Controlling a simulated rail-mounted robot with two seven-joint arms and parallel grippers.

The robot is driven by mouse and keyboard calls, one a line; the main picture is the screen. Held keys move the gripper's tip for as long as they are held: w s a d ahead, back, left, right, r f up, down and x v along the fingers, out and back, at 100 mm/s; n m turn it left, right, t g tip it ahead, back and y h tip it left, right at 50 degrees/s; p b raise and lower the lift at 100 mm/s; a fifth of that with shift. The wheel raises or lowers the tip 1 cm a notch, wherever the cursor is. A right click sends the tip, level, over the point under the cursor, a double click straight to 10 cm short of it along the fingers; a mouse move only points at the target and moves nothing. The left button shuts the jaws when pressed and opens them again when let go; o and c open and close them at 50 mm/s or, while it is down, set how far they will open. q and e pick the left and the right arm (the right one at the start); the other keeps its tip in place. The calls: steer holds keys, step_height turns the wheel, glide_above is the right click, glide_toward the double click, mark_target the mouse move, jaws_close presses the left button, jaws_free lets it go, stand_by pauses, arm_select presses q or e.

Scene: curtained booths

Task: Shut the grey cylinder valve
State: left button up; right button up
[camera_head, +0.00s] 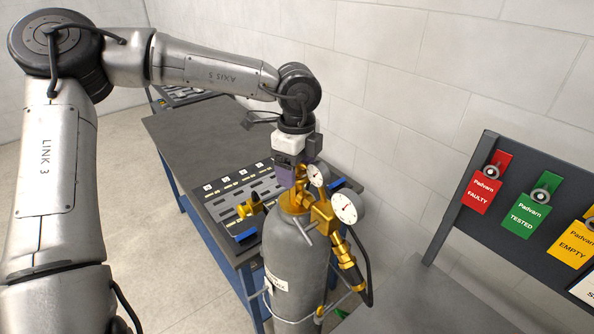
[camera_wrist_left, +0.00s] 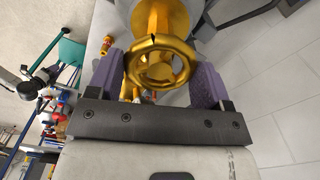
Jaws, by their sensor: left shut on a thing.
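The grey cylinder (camera_head: 292,262) stands upright in the middle of the head view, with brass fittings on top. My left gripper (camera_head: 292,176) is directly above it, pointing down. In the left wrist view, the brass valve handwheel (camera_wrist_left: 160,86) sits between the two purple finger pads, and my left gripper (camera_wrist_left: 160,74) is shut on it. In the head view the gripper hides most of the handwheel. A brass regulator (camera_head: 325,216) with two white gauges is attached to the valve, close beside the fingers. My right gripper is not in view.
A workbench (camera_head: 190,125) with a tool tray (camera_head: 222,206) stands behind the cylinder. A black hose (camera_head: 367,268) hangs at the right. A dark board (camera_head: 503,160) with coloured tags stands at the far right.

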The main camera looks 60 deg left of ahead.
arm_select(q)
steer(key=shift+m, duration=0.5)
steer(key=shift+m, duration=1.8)
steer(key=m, duration=0.3)
steer(key=o, duration=1.1)
steer(key=shift+r, duration=0.1)
